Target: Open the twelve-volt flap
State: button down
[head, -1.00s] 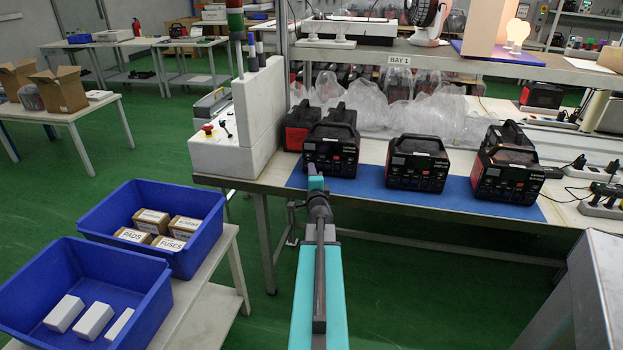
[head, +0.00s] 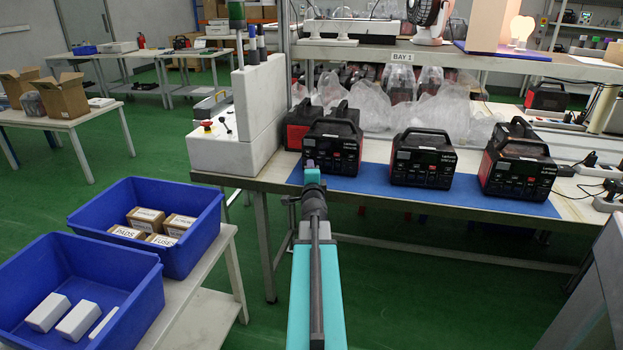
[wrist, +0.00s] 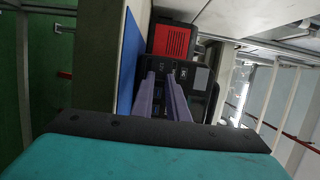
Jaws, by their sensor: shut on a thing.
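Black power stations with carry handles stand on a blue mat (head: 400,198) on the workbench. My gripper (head: 311,168) is at the lower left of the front of the left front power station (head: 340,150). In the wrist view the two purple fingers of my gripper (wrist: 163,80) reach to the dark front of that power station (wrist: 201,78). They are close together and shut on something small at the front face. The twelve-volt flap is too small and too covered by the fingers to make out clearly.
A white control box (head: 222,150) with a red button stands left of the mat. Blue bins (head: 195,240) sit on a low table at left. A shelf (head: 480,62) runs above the bench.

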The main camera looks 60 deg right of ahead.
jog(key=shift+w+a+f+m+g+b, duration=0.35)
jog(key=shift+f+b, duration=0.2)
jog(key=shift+b, duration=2.75)
jog(key=b, duration=0.3)
jog(key=m+g+h+b, duration=0.1)
jog(key=b, duration=0.3)
jog(key=shift+s+g+b, duration=0.25)
jog(key=shift+s+b, duration=0.05)
jog(key=g+b, duration=0.1)
jog(key=b, duration=0.4)
jog(key=shift+s+r+m+h+b, duration=0.1)
jog(key=shift+r+m+h+b, duration=0.1)
jog(key=shift+m+h+b, duration=0.2)
jog(key=m+g+b, duration=0.1)
jog(key=b, duration=0.5)
jog(key=shift+a+h, duration=0.3)
